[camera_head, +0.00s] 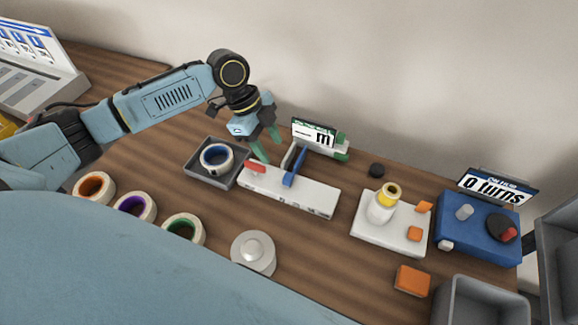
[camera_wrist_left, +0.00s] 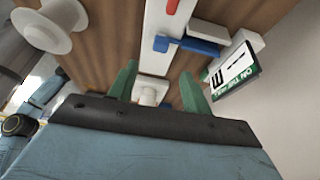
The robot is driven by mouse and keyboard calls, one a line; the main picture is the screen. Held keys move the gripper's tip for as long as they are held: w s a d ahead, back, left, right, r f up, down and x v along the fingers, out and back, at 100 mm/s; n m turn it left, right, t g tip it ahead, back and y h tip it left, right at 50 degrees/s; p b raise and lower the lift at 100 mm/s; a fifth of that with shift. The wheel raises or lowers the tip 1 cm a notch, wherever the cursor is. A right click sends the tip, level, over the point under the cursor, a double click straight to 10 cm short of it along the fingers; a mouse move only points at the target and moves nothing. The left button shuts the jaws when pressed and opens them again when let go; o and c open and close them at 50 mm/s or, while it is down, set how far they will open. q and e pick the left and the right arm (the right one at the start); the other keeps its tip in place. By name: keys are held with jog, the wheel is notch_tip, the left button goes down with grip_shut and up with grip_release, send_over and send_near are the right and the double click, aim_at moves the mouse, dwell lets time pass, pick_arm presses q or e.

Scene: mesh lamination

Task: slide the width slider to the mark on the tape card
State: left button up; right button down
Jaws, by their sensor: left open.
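A long white rail (camera_head: 300,194) with small markings along its front edge lies on the table, and it also shows in the wrist view (camera_wrist_left: 160,35). A red block (camera_head: 255,167) sits near its left end, and a blue bar (camera_head: 293,172) lies across it; I cannot tell which is the width slider. The card (camera_head: 314,134), with a dash and an "m", stands behind the rail; it shows in the left wrist view (camera_wrist_left: 235,68) too. My left gripper (camera_head: 266,143) is open above and behind the rail's left part, its green fingers apart and empty (camera_wrist_left: 158,85).
A grey tray (camera_head: 202,176) holding a blue-cored tape roll is left of the rail. Several tape rolls (camera_head: 135,207) and a round pale piece (camera_head: 254,252) lie in front. A white plate with a bottle (camera_head: 381,207) and a blue box (camera_head: 470,240) are to the right.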

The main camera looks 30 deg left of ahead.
aim_at(287, 176)
pick_arm(q)
jog(key=x, duration=1.1)
jog(key=shift+w+r, duration=0.1)
grip_shut()
